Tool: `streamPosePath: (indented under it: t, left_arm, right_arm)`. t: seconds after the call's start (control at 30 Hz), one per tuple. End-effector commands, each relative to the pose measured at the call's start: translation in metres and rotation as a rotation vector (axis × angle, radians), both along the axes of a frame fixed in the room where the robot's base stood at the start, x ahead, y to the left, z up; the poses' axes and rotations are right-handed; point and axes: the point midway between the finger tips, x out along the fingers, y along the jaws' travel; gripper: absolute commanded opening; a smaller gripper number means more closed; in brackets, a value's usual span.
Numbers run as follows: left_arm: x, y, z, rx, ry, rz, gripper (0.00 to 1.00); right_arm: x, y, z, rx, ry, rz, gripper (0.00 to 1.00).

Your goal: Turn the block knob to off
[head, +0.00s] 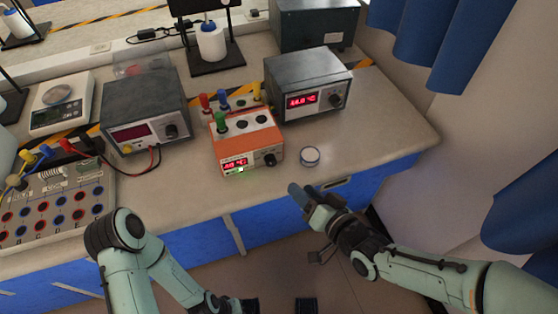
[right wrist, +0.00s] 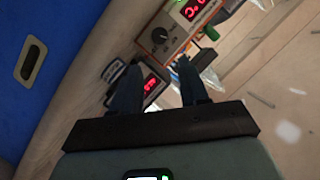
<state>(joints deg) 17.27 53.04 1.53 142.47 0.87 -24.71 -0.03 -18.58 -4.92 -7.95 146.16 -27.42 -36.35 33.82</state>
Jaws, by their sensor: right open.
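In the right wrist view a knob (right wrist: 159,34) shows on the orange face, beyond the fingers. My right gripper (head: 300,195) is open and empty, in front of and below the unit, apart from the knob. My left arm is at lower left; its gripper cannot be made out clearly at the bottom edge.
Grey units with knobs stand behind right (head: 308,82) and to the left (head: 145,105). A socket board (head: 55,205) with cables is far left. The bench's right end is clear.

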Motion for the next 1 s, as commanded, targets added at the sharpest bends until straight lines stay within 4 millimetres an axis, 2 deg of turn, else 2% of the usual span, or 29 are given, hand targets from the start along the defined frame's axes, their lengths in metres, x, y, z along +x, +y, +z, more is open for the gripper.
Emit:
streamPosePath:
  t: [0.3, 0.7, 1.0]
  left_arm:
    - [-0.009, 0.000, 0.025, -0.005, 0.032, -0.007, 0.00]
    - [-0.009, 0.000, 0.019, -0.004, 0.031, -0.007, 0.00]
    - [-0.009, 0.000, 0.019, -0.004, 0.031, -0.007, 0.00]
  right_arm:
    - [0.021, 0.014, -0.006, -0.004, 0.007, 0.001, 0.44]
    - [0.087, 0.056, -0.034, -0.005, 0.002, 0.001, 0.44]
    - [0.106, 0.067, -0.040, -0.002, 0.003, -0.001, 0.44]
